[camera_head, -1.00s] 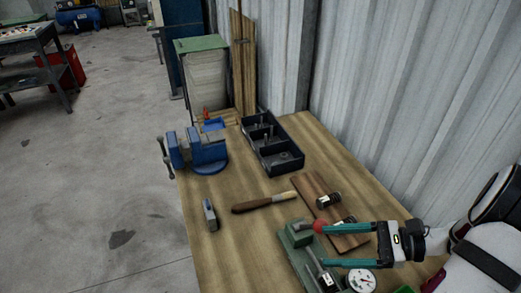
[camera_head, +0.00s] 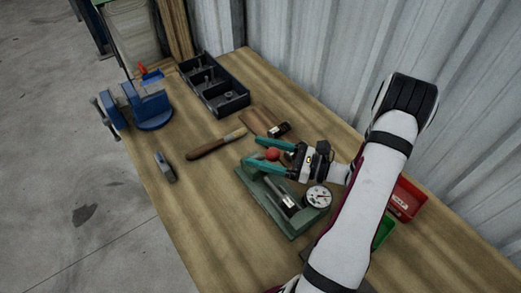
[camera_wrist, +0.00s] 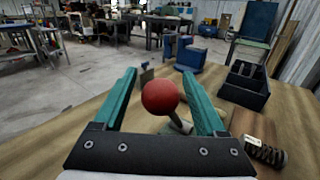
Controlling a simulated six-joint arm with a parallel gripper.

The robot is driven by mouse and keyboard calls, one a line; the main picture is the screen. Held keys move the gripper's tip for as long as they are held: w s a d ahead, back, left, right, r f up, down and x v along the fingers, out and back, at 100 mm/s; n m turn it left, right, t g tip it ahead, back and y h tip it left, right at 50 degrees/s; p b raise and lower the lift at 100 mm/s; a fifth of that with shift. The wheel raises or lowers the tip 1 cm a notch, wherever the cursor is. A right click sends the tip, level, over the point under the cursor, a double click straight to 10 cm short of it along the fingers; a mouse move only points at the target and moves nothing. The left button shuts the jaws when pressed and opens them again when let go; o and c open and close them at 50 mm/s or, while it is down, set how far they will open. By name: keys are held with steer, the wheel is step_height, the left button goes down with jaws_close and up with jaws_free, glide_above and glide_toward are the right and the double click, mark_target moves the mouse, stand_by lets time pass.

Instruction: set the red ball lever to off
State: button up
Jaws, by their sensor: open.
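The red ball (camera_head: 272,154) tops a lever on a green fixture (camera_head: 263,204) with a dial gauge (camera_head: 318,196) on the workbench. In the wrist view the red ball (camera_wrist: 160,97) sits between the two teal fingers, with its grey lever rod (camera_wrist: 181,123) running down to the right behind it. My gripper (camera_head: 250,152) is open, with the fingers on either side of the ball. I see gaps between the ball and both fingers in the wrist view. No on or off marking can be read.
A black compartment tray (camera_head: 214,84), a blue vise (camera_head: 147,104), a wooden-handled tool (camera_head: 216,143) and a hammer head (camera_head: 165,168) lie on the bench (camera_head: 150,215). A wooden board (camera_head: 262,120) lies behind the fixture. A red bin (camera_head: 405,199) and a green bin (camera_head: 383,231) stand at right. A corrugated wall borders the bench.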

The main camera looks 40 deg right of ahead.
steer(key=shift+w+a, duration=0.15)
steer(key=shift+w, duration=0.05)
jaws_close()
stand_by(0.3)
stand_by(1.0)
